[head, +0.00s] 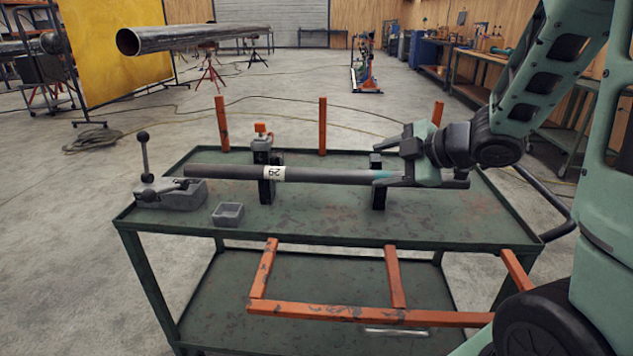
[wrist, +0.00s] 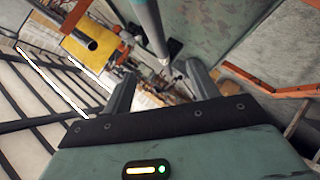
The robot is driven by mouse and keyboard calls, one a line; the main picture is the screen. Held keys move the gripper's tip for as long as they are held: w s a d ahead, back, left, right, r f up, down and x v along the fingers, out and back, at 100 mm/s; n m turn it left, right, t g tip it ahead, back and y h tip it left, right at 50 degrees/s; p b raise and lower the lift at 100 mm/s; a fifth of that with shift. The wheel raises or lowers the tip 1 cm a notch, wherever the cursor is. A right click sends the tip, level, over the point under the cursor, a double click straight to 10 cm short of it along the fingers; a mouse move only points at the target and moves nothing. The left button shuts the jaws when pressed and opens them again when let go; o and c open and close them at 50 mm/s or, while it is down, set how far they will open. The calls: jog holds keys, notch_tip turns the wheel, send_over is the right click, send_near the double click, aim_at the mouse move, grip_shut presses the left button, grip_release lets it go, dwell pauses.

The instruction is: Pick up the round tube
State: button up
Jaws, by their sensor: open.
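The round tube (head: 325,176) is long and dark grey, with a white label reading 29 and a teal band. It lies level across two dark upright supports (head: 267,190) on the green cart. My gripper (head: 380,161) is open at the right part of the tube, near the teal band, and hides some of it. In the wrist view the tube (wrist: 147,22) comes in from the top, and its visible end lies between the two finger lines of my gripper (wrist: 160,82). I cannot tell whether a finger touches it.
The green cart (head: 320,228) also carries a grey vise-like block with a lever (head: 172,192) and a small grey box (head: 228,214). Orange posts (head: 323,125) stand at its back edge, and an orange frame (head: 325,311) is at its front.

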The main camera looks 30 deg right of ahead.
jog(key=w+p, duration=0.2)
jog(key=p, duration=0.2)
send_near(331, 174)
jog(key=x, duration=0.5)
jog(key=shift+s+a+f, duration=0.2)
jog(key=shift+s+f, duration=0.05)
jog(key=shift+w+d+r+b+x, duration=0.1)
jog(key=shift+b+x, duration=0.05)
jog(key=shift+x, duration=1.35)
jog(key=shift+w+d+r+b+x, duration=0.1)
jog(key=shift+b+x, duration=0.05)
jog(key=shift+x, duration=1.4)
jog(key=shift+r, duration=0.1)
grip_shut()
